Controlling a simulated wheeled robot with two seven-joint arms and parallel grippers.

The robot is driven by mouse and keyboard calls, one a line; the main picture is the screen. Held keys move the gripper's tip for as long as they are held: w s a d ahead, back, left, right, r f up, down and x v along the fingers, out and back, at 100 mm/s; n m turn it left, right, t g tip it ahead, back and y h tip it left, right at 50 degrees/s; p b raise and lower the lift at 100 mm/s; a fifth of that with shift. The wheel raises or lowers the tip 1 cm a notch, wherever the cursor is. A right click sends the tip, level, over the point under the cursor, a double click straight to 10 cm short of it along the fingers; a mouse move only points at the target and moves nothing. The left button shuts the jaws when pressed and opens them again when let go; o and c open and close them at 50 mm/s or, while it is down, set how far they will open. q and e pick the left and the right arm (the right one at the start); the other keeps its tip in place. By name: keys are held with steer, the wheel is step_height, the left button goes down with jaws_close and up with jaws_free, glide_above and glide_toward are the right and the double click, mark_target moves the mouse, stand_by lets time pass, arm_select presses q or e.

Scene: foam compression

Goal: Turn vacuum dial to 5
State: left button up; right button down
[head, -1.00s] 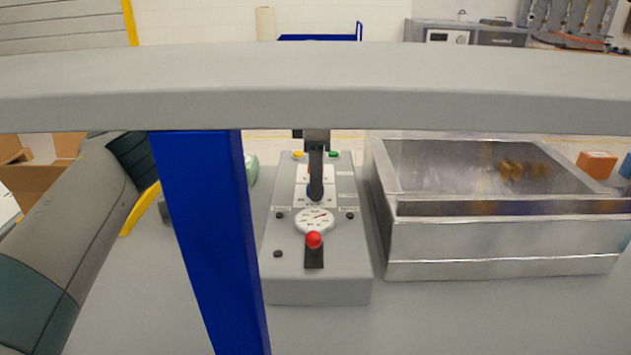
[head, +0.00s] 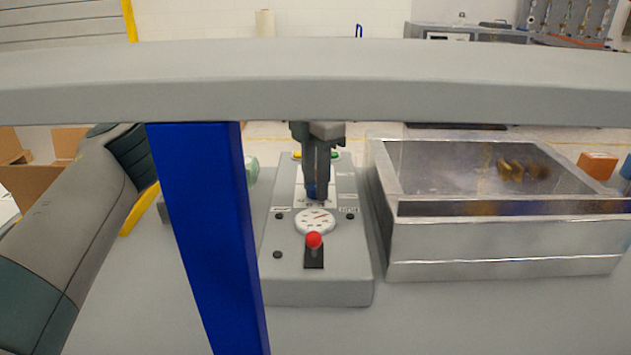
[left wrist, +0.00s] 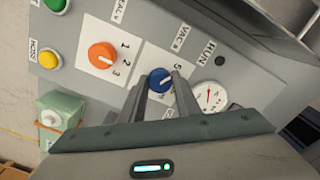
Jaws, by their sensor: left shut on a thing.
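The control box (head: 320,285) stands on the table in the middle of the head view. My left gripper (head: 318,192) reaches down over its upper panel. In the left wrist view, my left gripper (left wrist: 162,88) has its two fingers on either side of the blue vacuum dial (left wrist: 160,79), shut on it. A "5" is printed beside the dial; the pointer's exact setting is too small to tell. In the head view the fingers mostly hide the dial. An orange dial (left wrist: 102,56) with 1, 2 and 3 sits beside it. My right gripper is not in view.
A round gauge (head: 315,221) and a red-knobbed lever (head: 314,241) sit in front of the gripper. A metal tank (head: 500,240) stands close on the right. A grey beam (head: 400,85) and blue post (head: 205,240) cross the view. A green-and-white object (left wrist: 65,118) lies beside the box.

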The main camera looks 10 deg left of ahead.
arm_select(q)
steer(key=shift+r, duration=0.1)
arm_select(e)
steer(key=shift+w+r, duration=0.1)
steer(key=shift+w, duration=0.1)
arm_select(q)
steer(key=o, duration=1)
steer(key=shift+o, duration=0.2)
steer(key=shift+r, duration=0.35)
step_height(320, 180, up, 17)
steer(key=shift+f, duration=0.2)
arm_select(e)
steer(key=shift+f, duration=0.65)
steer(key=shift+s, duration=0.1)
